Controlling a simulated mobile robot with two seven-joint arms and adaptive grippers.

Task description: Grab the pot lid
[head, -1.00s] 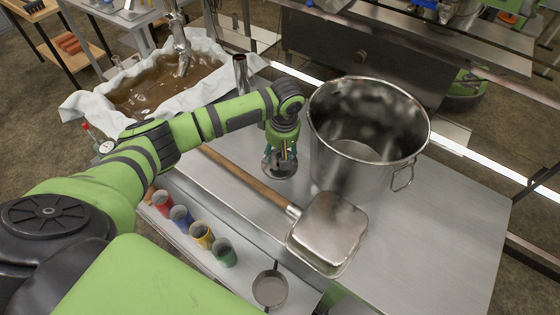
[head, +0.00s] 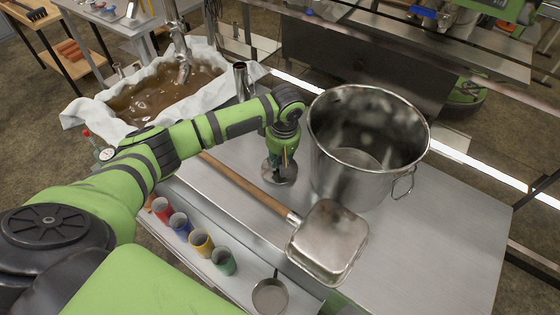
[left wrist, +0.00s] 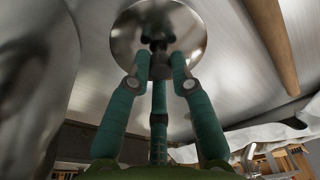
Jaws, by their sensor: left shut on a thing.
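The pot lid (head: 280,178) is a small round metal disc over the steel table, just left of the big pot. My left gripper (head: 283,157) points down at it from above. In the left wrist view the lid (left wrist: 128,40) shows as a shiny disc with a dark knob at its middle. The green fingers of my left gripper (left wrist: 160,68) are shut on this knob. The fingers partly hide the knob. I cannot tell whether the lid touches the table. My right gripper is not in view.
A large open steel pot (head: 345,185) stands close on the right. A square metal scoop (head: 328,243) with a wooden handle (head: 245,184) lies in front. Several coloured cups (head: 201,243) and a small pan (head: 270,296) stand on the lower shelf. The table's right part is clear.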

